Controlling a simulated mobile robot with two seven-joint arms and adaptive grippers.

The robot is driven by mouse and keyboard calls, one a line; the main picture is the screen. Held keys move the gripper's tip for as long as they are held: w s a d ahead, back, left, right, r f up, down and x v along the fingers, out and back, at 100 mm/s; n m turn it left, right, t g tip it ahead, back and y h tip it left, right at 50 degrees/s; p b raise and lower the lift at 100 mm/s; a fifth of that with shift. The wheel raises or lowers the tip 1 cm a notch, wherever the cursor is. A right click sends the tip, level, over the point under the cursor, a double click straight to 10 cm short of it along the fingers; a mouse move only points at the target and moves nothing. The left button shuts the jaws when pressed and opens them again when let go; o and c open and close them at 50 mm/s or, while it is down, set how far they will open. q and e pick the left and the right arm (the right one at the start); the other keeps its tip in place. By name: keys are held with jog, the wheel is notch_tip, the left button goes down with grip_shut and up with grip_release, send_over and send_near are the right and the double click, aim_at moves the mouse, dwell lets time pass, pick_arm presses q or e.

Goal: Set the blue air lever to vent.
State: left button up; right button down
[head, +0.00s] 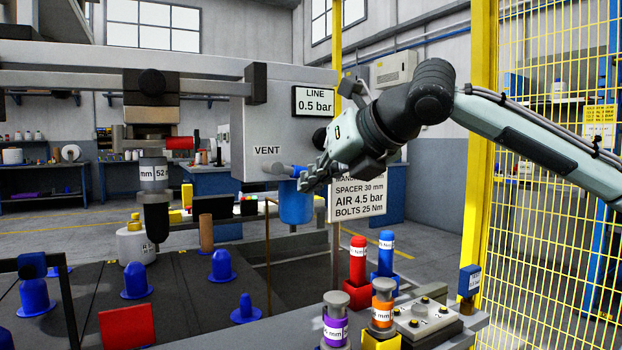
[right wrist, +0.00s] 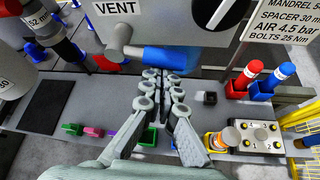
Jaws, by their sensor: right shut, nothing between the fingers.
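The blue air lever (head: 299,170) is on the grey machine housing, below the printed VENT label (head: 267,150). In the right wrist view the lever (right wrist: 168,59) lies nearly level, extending right from a grey pivot (right wrist: 118,40). The VENT label (right wrist: 115,8) is above that pivot. My right gripper (head: 306,185) is shut and empty, its fingertips (right wrist: 165,74) right at the lever's lower edge in the wrist view. I cannot tell whether they touch it. The line display (head: 315,101) reads 0.5 bar. My left gripper is not in view.
A blue cup-shaped part (head: 296,205) hangs below the lever. A spec sign (head: 360,197) stands just right of my gripper. Red (head: 358,258) and blue (head: 386,252) tools stand in holders below. A yellow mesh fence (head: 545,150) is at the right.

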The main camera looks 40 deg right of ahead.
jog(key=shift+r, duration=0.2)
jog(key=v, duration=1.2)
jog(key=shift+f, duration=0.25)
jog(key=shift+s, duration=0.1)
